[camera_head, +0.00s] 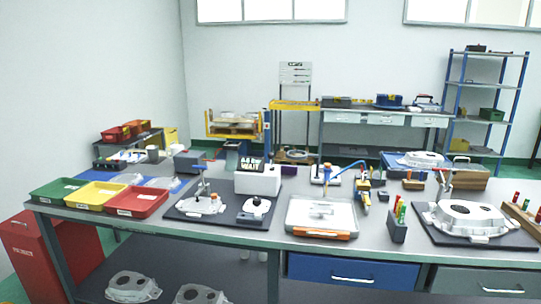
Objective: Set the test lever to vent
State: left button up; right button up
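A white box (259,179) with a dark display stands near the middle of the workbench; its light lettering is small and seems to read "4.6 bar WAIT". A dark plate (226,212) lies in front of it. On the plate are an aluminium casting (203,206) with a thin upright fitting above it, and a small white unit (255,211) with a dark round top. I cannot pick out the test lever or its setting for certain at this size. Neither of my grippers is in view.
Green (58,190), yellow (95,195) and red (136,202) trays sit at the bench's left. A clear case (321,216) with orange edging lies right of the plate. A large casting (465,219) rests on a dark mat at the right. Narrow bench strips between them are clear.

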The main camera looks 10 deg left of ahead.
aim_at(270, 156)
jog(key=i+j, duration=0.1)
jog(key=i, duration=1.05)
jog(key=j+u, duration=0.05)
